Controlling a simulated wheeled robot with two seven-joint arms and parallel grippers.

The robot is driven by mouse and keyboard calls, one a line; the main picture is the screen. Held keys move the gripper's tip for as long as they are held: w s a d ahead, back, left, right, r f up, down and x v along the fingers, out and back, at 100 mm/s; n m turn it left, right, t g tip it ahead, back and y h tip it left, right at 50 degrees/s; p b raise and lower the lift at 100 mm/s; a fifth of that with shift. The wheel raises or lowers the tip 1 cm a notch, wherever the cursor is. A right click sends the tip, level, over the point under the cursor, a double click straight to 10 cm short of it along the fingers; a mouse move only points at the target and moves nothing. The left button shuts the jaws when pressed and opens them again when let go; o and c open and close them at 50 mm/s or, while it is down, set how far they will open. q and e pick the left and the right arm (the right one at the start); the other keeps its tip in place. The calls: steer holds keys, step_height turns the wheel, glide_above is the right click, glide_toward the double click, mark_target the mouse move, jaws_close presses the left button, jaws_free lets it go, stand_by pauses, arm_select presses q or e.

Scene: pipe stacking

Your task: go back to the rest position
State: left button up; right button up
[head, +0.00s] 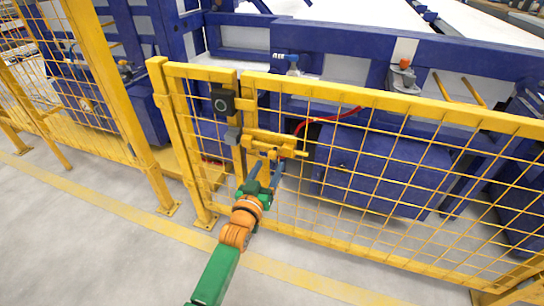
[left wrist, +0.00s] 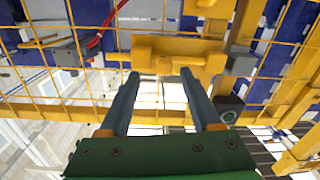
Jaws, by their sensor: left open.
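My left arm, green with orange joints, reaches forward from the bottom of the head view. My left gripper (head: 267,168) is at the yellow mesh gate (head: 350,215), just below its yellow latch (head: 275,142). In the left wrist view the two dark fingers of my left gripper (left wrist: 160,76) stand apart with nothing between them. Their tips are close to the yellow latch (left wrist: 170,48); I cannot tell whether they touch it. My right gripper shows in neither view.
Yellow posts and mesh panels (head: 95,70) make a fence across the view. Blue machinery (head: 385,175) stands behind it. A dark box (head: 223,102) is fixed near the latch. The grey floor (head: 90,240) in front of the fence is clear, with a yellow line on it.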

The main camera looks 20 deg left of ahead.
arm_select(q)
steer(key=s, duration=0.2)
steer(key=shift+s, duration=0.3)
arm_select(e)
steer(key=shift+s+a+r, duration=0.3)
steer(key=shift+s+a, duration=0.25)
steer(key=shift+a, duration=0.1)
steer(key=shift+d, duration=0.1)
